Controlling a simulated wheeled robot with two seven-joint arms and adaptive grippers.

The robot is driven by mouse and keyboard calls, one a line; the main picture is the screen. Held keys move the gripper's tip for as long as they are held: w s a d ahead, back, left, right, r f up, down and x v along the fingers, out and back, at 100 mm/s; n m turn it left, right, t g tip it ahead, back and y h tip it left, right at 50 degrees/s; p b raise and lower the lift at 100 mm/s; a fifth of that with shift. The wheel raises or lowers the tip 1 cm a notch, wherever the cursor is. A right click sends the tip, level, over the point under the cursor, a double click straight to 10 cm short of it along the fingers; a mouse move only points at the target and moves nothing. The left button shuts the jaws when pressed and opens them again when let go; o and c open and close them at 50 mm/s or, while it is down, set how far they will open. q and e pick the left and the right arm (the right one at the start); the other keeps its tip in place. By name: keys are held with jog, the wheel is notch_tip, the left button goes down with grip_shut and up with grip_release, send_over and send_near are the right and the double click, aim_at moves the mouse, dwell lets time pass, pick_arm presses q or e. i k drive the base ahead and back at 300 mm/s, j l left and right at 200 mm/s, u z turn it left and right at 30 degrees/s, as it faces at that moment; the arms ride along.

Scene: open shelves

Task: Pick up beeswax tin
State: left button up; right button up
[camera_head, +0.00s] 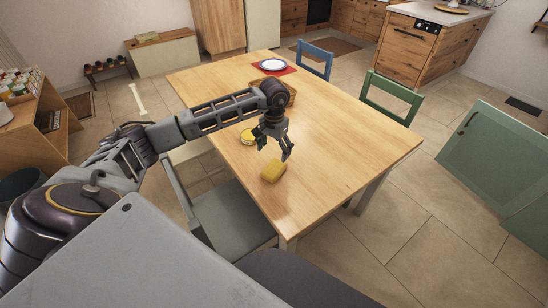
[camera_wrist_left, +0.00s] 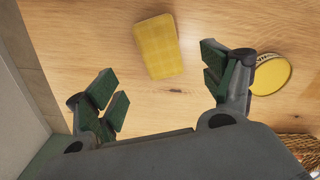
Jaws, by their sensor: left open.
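My left gripper (camera_head: 273,146) is above the table, pointing down, open and empty. In the left wrist view its two green-padded fingers (camera_wrist_left: 163,88) stand wide apart over bare wood. A yellow block, like a sponge (camera_head: 273,171), lies beyond the fingertips and apart from them; it also shows in the wrist view (camera_wrist_left: 157,46). My right gripper is not in view.
A wicker basket (camera_head: 291,96) stands behind my left wrist on the table (camera_head: 345,135). Farther back a plate (camera_head: 272,65) lies on a red mat. Grey, green (camera_head: 391,97) and blue chairs surround the table. Its right half is clear.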

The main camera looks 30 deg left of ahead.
aim_at(248, 138)
jog(key=u, duration=1.3)
